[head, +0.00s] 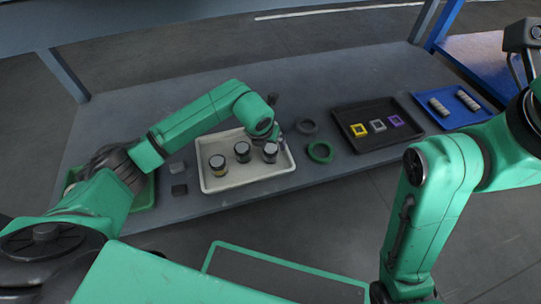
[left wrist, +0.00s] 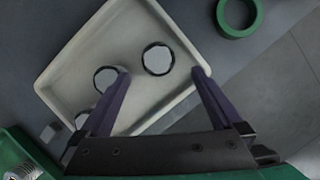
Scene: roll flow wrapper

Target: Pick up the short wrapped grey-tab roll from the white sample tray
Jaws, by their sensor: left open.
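The white sample tray (head: 232,185) holds three short upright dark-topped rolls. Tab colours are too small to tell surely. My left gripper (head: 277,132) is at the right roll, partly hidden by its own wrist. In the left wrist view its open fingers (left wrist: 161,73) point at that roll (left wrist: 158,58), which lies between and just beyond the tips. The left finger overlaps the middle roll's edge (left wrist: 104,78). My right gripper is out of view.
Beyond are a black tray (head: 365,149) with coloured square frames and a blue tray (head: 455,121) with pale rolls. Small grey blocks (head: 178,178) and a green tray (head: 141,195) lie left.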

